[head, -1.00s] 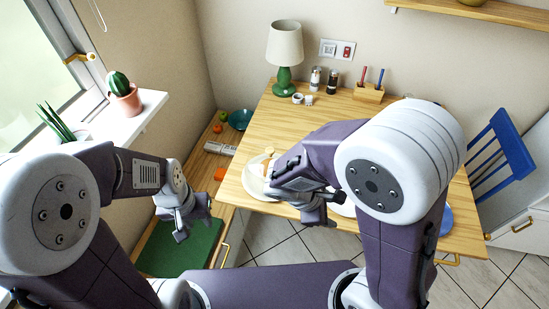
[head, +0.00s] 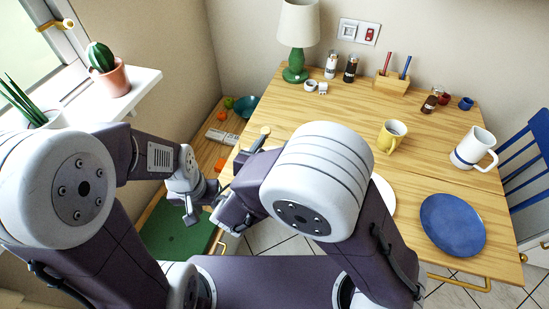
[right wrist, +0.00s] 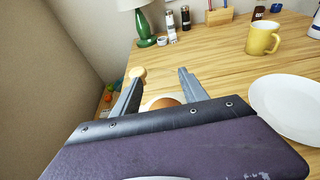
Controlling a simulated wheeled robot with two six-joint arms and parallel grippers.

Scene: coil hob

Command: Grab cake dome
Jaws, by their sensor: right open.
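The cake dome's pale wooden knob (head: 265,130) shows behind my right forearm in the head view. It also shows in the right wrist view (right wrist: 139,73), just beyond the left fingertip. A clear dome body is not distinguishable. A round brown cake (right wrist: 163,103) on a pale plate shows between the fingers, partly covered by my wrist. My right gripper (right wrist: 160,76) is open and empty, its fingers apart around the view of the cake; contact with the dome cannot be told. My left gripper (head: 203,205) hangs open and empty over the green mat, left of the table.
A yellow mug (head: 391,137), white pitcher (head: 473,148) and blue plate (head: 452,225) stand on the table's right side. A white plate (right wrist: 290,105) lies right of the right gripper. A green lamp (head: 296,65) stands at the back. The table's middle is clear.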

